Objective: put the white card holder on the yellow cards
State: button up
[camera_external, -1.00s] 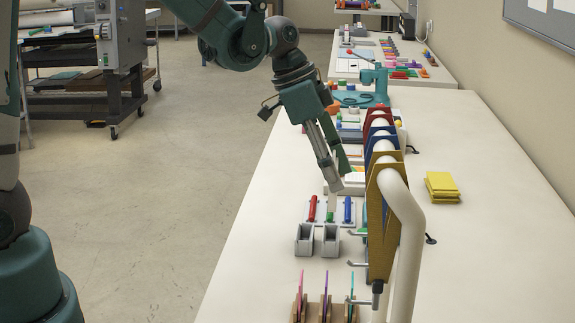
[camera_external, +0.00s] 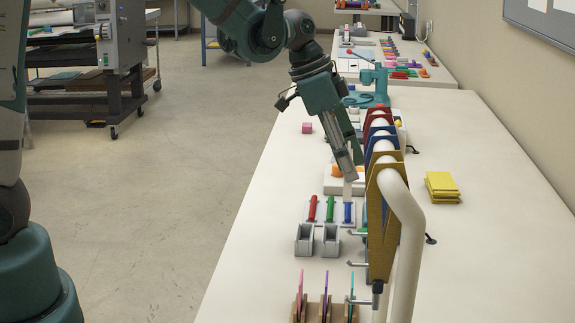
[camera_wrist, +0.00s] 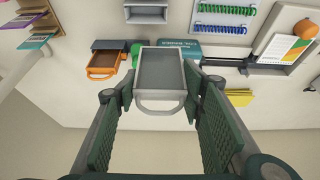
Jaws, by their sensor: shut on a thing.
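The white card holder (camera_wrist: 162,103) is a flat, pale frame with a grey face and a rounded loop at one end. My gripper (camera_wrist: 160,90) is shut on its two sides in the wrist view. The yellow cards (camera_external: 442,187) lie in a small stack on the right of the table, beyond the upright boards. A yellow patch (camera_wrist: 240,97) shows right of my fingers in the wrist view.
A row of upright coloured boards (camera_external: 383,195) on a thick white tube stands between my gripper and the yellow cards. Two grey holders (camera_external: 305,240) and a wooden rack (camera_external: 325,312) stand in front. The table around the yellow cards is clear.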

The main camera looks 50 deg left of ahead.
jog(key=w+r+p, duration=0.3)
jog(key=w+p, duration=0.1)
jog(key=w, duration=1.6)
jog(key=p, duration=0.4)
send_over(443, 182)
jog(key=shift+f, duration=0.2)
jog(key=shift+f, duration=0.15)
notch_tip(443, 182, down, 6)
jog(key=shift+f, duration=1.85)
jog(key=shift+f, duration=0.25)
jog(key=o, duration=0.9)
jog(key=shift+r, duration=0.1)
jog(key=shift+c, duration=0.2)
